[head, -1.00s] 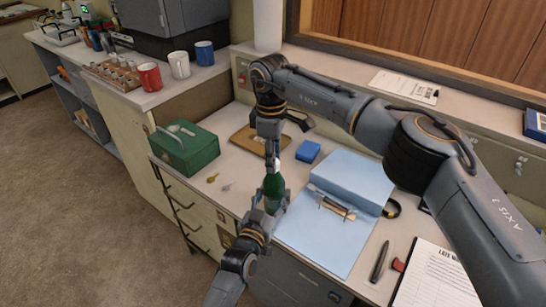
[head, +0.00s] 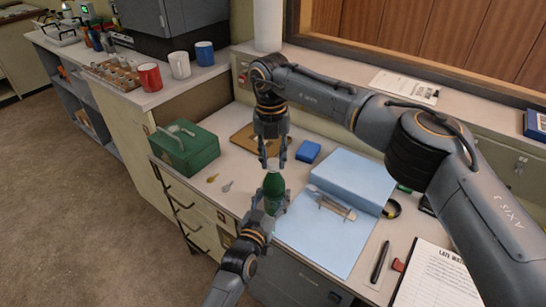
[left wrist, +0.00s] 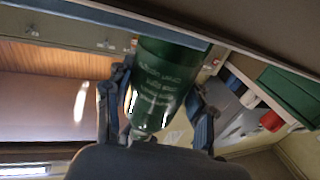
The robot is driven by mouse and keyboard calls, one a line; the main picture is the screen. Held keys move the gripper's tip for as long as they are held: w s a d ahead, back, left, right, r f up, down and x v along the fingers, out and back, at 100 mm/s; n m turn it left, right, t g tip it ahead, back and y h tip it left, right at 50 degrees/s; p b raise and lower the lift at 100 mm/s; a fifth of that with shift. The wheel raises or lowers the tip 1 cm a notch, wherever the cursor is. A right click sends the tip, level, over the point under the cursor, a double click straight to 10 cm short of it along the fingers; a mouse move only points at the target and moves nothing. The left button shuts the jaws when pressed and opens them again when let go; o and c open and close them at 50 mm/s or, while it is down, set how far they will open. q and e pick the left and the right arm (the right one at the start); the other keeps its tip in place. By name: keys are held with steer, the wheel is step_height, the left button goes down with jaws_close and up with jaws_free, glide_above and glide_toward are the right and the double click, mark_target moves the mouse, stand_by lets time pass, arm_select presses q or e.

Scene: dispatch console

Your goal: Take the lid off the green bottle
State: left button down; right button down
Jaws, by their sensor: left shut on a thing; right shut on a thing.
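The green bottle (head: 273,187) is upright over the front of the desk, with its pale lid (head: 273,163) at the top. My left gripper (head: 268,207) is shut around the lower part of the bottle. The left wrist view shows the bottle (left wrist: 165,75), with pale lettering, between the fingers. My right gripper (head: 273,160) points down from above, its fingers on either side of the lid and shut on it. The lid is at the bottle's mouth; I cannot tell whether any gap separates them.
A green box (head: 185,147) stands left on the desk, with small keys (head: 212,178) beside it. A clipboard sheet (head: 435,275) is at the lower right. Mugs (head: 179,65) stand on the left counter.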

steer(key=n, duration=0.9)
steer(key=shift+n, duration=0.3)
steer(key=n, duration=0.7)
steer(key=shift+n, duration=0.4)
steer(key=n, duration=0.3)
steer(key=shift+r+n, duration=0.1)
steer(key=shift+n, duration=0.2)
steer(key=n, duration=0.3)
steer(key=shift+n, duration=0.4)
steer(key=n, duration=0.3)
steer(key=shift+n, duration=0.4)
steer(key=n, duration=0.5)
